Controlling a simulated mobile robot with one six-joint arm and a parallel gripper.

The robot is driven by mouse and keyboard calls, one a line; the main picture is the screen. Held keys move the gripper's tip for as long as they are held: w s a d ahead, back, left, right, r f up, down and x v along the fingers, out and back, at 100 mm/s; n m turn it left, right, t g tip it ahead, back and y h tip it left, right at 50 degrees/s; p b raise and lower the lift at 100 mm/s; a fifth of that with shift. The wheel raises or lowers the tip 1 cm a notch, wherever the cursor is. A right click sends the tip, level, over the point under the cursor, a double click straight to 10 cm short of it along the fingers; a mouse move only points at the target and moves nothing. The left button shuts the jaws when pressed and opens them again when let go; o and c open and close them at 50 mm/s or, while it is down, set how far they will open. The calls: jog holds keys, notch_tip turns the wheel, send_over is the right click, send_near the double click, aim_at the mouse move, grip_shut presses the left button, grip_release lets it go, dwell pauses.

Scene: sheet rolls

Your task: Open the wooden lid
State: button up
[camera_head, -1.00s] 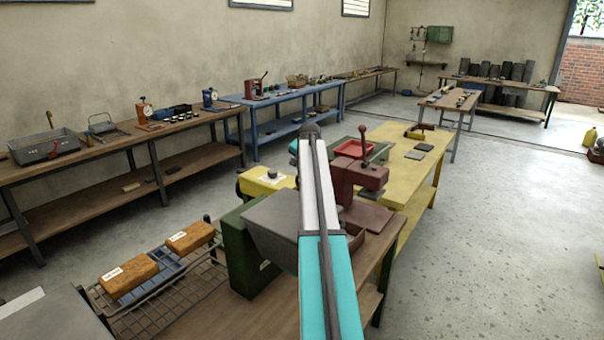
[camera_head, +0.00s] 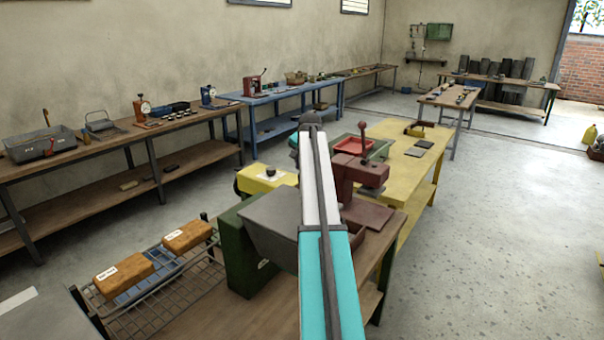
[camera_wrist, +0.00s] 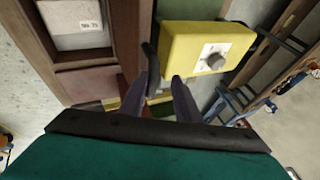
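I cannot pick out a wooden lid with certainty in either view. My gripper (camera_wrist: 162,80) shows in the wrist view with its two dark fingers apart and nothing visible held between them. A yellow box with a dial (camera_wrist: 207,47) is just beyond the fingers, to the right, with a dark curved piece at its left edge. Brown wooden boards (camera_wrist: 125,40) lie to the left of the fingers. In the head view, my teal and white arm reaches forward over the near bench, and the gripper itself cannot be made out there.
A wire rack (camera_head: 185,290) with two labelled brown blocks (camera_head: 123,276) stands at the left. A green machine with a grey hopper (camera_head: 285,222) and a red lever press (camera_head: 358,175) flank my arm. A yellow table (camera_head: 412,170) stands beyond. The floor (camera_head: 490,240) at the right is clear.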

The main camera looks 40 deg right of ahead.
jog(key=v, duration=0.4)
jog(key=shift+a+r, duration=0.3)
jog(key=shift+a, duration=0.1)
jog(key=b+v, duration=0.2)
jog(key=v, duration=0.5)
jog(key=shift+d, duration=0.2)
jog(key=shift+w+r, duration=0.1)
